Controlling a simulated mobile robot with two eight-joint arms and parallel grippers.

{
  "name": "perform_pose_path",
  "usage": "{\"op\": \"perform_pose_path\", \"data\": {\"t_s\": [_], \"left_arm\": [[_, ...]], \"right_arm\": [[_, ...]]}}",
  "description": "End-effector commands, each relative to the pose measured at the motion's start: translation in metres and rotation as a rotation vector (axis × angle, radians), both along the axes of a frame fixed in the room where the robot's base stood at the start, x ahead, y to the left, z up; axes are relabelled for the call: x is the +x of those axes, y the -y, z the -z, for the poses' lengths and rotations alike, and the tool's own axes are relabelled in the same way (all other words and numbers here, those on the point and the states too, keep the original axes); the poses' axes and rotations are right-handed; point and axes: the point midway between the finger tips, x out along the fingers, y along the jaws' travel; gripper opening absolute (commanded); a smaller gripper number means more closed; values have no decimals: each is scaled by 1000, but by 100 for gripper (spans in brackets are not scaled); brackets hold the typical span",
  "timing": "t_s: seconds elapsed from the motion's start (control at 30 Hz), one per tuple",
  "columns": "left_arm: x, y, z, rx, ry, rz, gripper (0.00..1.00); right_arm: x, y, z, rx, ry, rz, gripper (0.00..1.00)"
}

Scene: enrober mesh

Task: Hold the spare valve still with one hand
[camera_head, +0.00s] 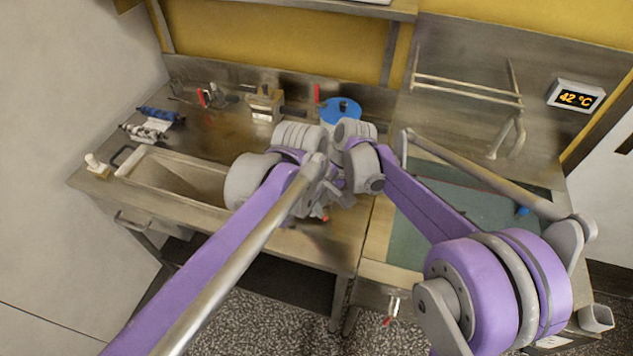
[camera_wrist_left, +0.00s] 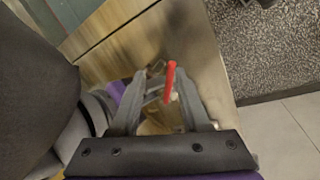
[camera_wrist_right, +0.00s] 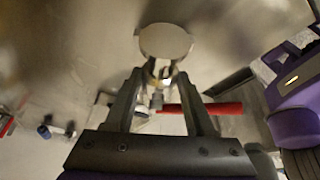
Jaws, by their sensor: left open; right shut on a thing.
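The spare valve has a red lever handle and a metal body with a round end face; it fills the middle of the right wrist view (camera_wrist_right: 215,108). My right gripper (camera_wrist_right: 160,76) is shut on the valve's body, with the red handle sticking out to the right. In the left wrist view the red handle (camera_wrist_left: 170,82) shows between the spread fingers of my left gripper (camera_wrist_left: 160,72), which is open; whether they touch it I cannot tell. In the head view my left gripper (camera_head: 326,203) is beside the right hand above the counter's front edge, and my wrists hide most of the valve.
The steel counter (camera_head: 215,140) holds a sink basin (camera_head: 180,175) at left, a clamp-like fixture (camera_head: 265,103) and a blue disc (camera_head: 341,111) at the back. Blue-ended fittings (camera_head: 160,114) lie at the left. A green mat (camera_head: 465,215) covers the right part. A temperature display (camera_head: 576,95) hangs on the wall.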

Motion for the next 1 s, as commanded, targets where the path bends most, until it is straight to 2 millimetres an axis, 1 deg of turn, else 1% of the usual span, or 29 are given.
{"op": "perform_pose_path", "data": {"t_s": [1.0], "left_arm": [[-13,-16,-69,1,-1,0,46]], "right_arm": [[0,0,-1,0,1,0,0]]}}
